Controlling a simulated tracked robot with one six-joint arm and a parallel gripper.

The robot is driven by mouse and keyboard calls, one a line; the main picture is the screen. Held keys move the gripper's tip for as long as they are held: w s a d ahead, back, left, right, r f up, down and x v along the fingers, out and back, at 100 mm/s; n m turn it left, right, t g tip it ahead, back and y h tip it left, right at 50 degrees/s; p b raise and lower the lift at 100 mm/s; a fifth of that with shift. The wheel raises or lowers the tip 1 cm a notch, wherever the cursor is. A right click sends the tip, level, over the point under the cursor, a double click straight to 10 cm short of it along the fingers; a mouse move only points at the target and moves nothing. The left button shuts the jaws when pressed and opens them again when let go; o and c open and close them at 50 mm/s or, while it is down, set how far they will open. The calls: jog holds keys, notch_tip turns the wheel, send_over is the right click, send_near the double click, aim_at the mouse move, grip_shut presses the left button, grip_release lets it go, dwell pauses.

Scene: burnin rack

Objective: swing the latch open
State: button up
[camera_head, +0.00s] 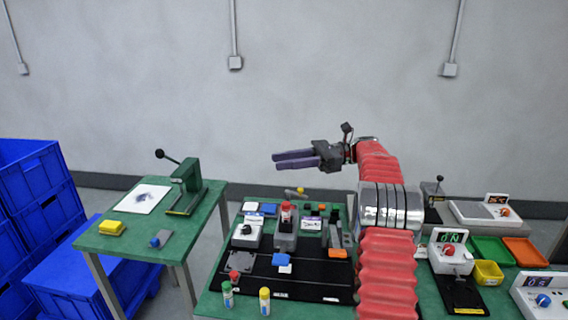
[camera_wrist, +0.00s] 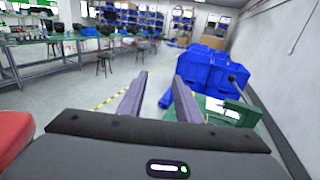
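My gripper (camera_head: 276,161) is raised in front of the wall, above the far side of the green middle table (camera_head: 212,300), pointing left. In the wrist view my gripper (camera_wrist: 161,78) has its two purple fingers apart with nothing between them. I cannot tell for certain which part is the latch. A grey fixture (camera_head: 284,242) with a red part on top stands on the table below my gripper. A small yellow piece (camera_head: 300,190) shows just behind it. A grey device with an orange part (camera_head: 337,252) stands to its right.
A black mat (camera_head: 310,284) covers the table front, with small bottles (camera_head: 265,301) at its left. A green press (camera_head: 187,186) stands on the left table. Blue crates (camera_head: 37,185) are at far left. Right of my arm are a red-knobbed meter (camera_head: 450,255) and trays (camera_head: 491,249).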

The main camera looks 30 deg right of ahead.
jog(key=s+a+n+g+h, duration=0.1)
jog(key=s+a+n+h, duration=0.25)
jog(key=s+a, duration=0.45)
jog(key=s+a+n+g+h, duration=0.1)
jog(key=s+a+n+h, duration=0.3)
jog(key=a, duration=0.8)
jog(key=s+f+n+t+h, duration=0.1)
jog(key=s+f+n+h, duration=0.2)
jog(key=s, duration=0.4)
jog(key=s+f+n+t+h, duration=0.1)
jog(key=s+f+n+h, duration=0.2)
jog(key=s, duration=0.5)
jog(key=s+a+f+n+t+h, duration=0.1)
jog(key=s+f+n+h, duration=0.3)
jog(key=s+n, duration=0.3)
jog(key=shift+s+f+t, duration=0.2)
jog(key=shift+f+t, duration=0.05)
jog(key=shift+t, duration=0.05)
jog(key=shift+s, duration=0.1)
